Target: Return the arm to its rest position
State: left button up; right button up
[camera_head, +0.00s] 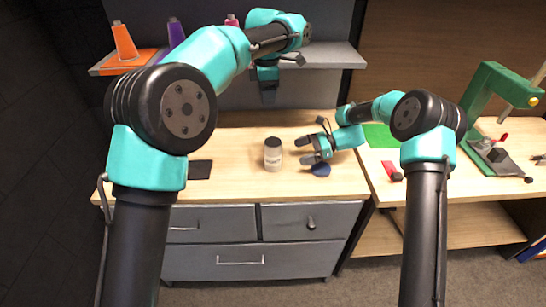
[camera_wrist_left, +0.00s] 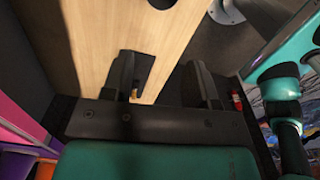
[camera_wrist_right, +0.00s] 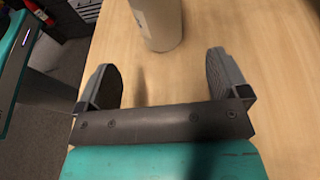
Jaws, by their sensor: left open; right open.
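My left gripper (camera_head: 283,78) hangs in the air in front of the back shelf, above the worktop. In the left wrist view its fingers (camera_wrist_left: 162,62) are apart with nothing between them. My right gripper (camera_head: 303,151) is low over the worktop, with its fingers toward a white jar (camera_head: 273,155). In the right wrist view its fingers (camera_wrist_right: 163,62) are apart and empty. The jar (camera_wrist_right: 158,22) stands upright beyond the fingertips, clear of them, its top cut off by the frame.
A dark square pad (camera_head: 200,169) lies left of the jar. A green press (camera_head: 481,95) stands on the right table, with a red-handled item (camera_head: 392,171) nearby.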

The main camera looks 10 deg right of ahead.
jog(key=shift+v, duration=0.9)
